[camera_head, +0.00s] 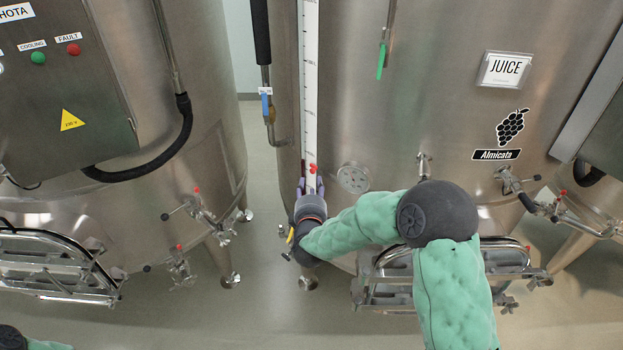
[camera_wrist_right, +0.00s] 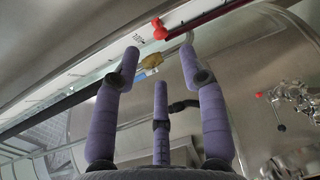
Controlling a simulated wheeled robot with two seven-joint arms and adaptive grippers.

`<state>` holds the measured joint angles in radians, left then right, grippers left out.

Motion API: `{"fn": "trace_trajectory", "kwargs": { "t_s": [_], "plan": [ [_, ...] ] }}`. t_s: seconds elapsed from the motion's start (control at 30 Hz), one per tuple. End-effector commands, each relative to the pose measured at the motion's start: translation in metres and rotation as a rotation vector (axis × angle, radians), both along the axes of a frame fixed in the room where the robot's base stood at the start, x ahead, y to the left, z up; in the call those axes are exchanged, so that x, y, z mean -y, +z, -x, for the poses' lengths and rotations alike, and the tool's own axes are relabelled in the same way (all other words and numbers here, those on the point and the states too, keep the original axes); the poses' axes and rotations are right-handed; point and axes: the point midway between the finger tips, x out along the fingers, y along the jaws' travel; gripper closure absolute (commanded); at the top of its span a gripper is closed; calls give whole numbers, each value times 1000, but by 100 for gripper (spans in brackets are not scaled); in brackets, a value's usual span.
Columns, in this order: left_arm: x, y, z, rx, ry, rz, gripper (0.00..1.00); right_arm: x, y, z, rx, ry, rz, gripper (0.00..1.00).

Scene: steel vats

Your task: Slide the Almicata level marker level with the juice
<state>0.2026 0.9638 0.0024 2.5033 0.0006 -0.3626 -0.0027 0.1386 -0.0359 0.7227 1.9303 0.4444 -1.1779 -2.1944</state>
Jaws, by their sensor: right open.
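The red level marker (camera_head: 312,168) sits low on the white graduated scale (camera_head: 311,80) on the front of the Almicata vat (camera_head: 440,100). My right gripper (camera_head: 310,185) is just below the marker, fingers pointing toward it. In the right wrist view the gripper (camera_wrist_right: 160,62) is open and empty, and the red marker (camera_wrist_right: 160,30) shows just beyond the gap between its fingertips, apparently not touched. A dark red stretch (camera_wrist_right: 210,16) runs along the scale to the right of the marker; I cannot tell surely that it is juice. My left gripper is out of view.
A round perforated disc (camera_head: 353,178) and a valve (camera_head: 424,165) are right of the gripper. A blue-handled valve (camera_head: 266,103) hangs left of the scale. The neighbouring vat (camera_head: 215,110) stands to the left, with a floor gap between.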

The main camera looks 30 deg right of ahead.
Motion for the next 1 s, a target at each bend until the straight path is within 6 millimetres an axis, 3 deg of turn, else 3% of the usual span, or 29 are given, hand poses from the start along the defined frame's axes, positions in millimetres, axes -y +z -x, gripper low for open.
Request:
{"fn": "trace_trajectory", "kwargs": {
  "t_s": [0.2,0.4,1.0],
  "plan": [
    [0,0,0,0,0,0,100,-20,4,32,0,2,0,57],
    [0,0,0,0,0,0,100,-29,5,46,0,1,0,57],
    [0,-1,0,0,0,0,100,-31,3,48,-2,2,-4,57]
  ]
}}
